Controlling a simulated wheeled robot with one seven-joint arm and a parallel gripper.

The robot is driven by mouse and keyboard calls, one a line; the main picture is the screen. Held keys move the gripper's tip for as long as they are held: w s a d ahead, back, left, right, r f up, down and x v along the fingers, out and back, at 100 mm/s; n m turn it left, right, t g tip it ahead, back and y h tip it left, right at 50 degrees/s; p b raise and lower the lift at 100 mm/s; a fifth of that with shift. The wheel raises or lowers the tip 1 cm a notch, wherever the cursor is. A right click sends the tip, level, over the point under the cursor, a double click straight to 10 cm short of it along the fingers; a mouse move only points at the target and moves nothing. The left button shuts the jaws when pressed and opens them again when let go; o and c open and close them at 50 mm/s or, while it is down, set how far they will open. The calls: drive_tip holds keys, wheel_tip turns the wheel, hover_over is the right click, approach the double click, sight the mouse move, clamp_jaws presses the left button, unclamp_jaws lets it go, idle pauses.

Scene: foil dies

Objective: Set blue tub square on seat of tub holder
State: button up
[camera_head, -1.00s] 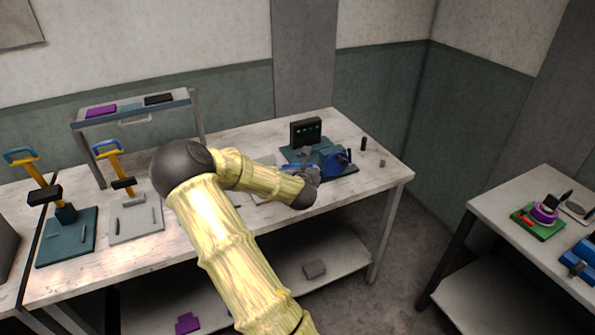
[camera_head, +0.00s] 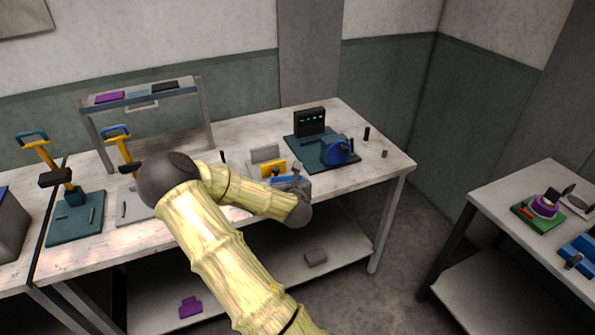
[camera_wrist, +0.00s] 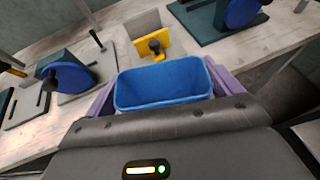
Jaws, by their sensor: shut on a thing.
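My gripper (camera_wrist: 163,90) is shut on the blue tub (camera_wrist: 160,103), an open-topped box between its purple fingers. I see into the tub, which looks empty. In the head view my gripper (camera_head: 293,184) and a little of the blue tub (camera_head: 280,180) show at the end of my arm, over the bench's front half. A yellow plate with a black knob (camera_wrist: 152,46), backed by a grey upright plate (camera_wrist: 143,23), stands just beyond the tub; the yellow plate (camera_head: 273,168) also shows in the head view. I cannot tell whether this is the tub holder.
A teal base (camera_head: 305,154) with a blue wheel (camera_head: 339,150) and black panel (camera_head: 310,121) stands behind to the right. Another blue disc (camera_wrist: 68,77) is left of the tub. Two yellow-levered presses (camera_head: 62,185) stand at left. A side table (camera_head: 490,190) is at right.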

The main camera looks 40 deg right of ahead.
drive_tip(key=a+f+n+y, duration=0.2)
drive_tip(key=a+f, duration=0.3)
drive_tip(key=a, duration=0.4)
drive_tip(key=s+a+f+n+t+y, duration=0.1)
drive_tip(key=a+f+y, duration=0.1)
drive_tip(key=a+f, duration=0.3)
drive_tip(key=a+f+n+y, duration=0.2)
drive_tip(key=a+f, duration=0.3)
drive_tip(key=a, duration=0.7)
drive_tip(key=shift+s+a+n+t, duration=0.2)
drive_tip(key=shift+a+n+t, duration=0.1)
drive_tip(key=shift+a, duration=0.1)
drive_tip(key=shift+d, duration=0.1)
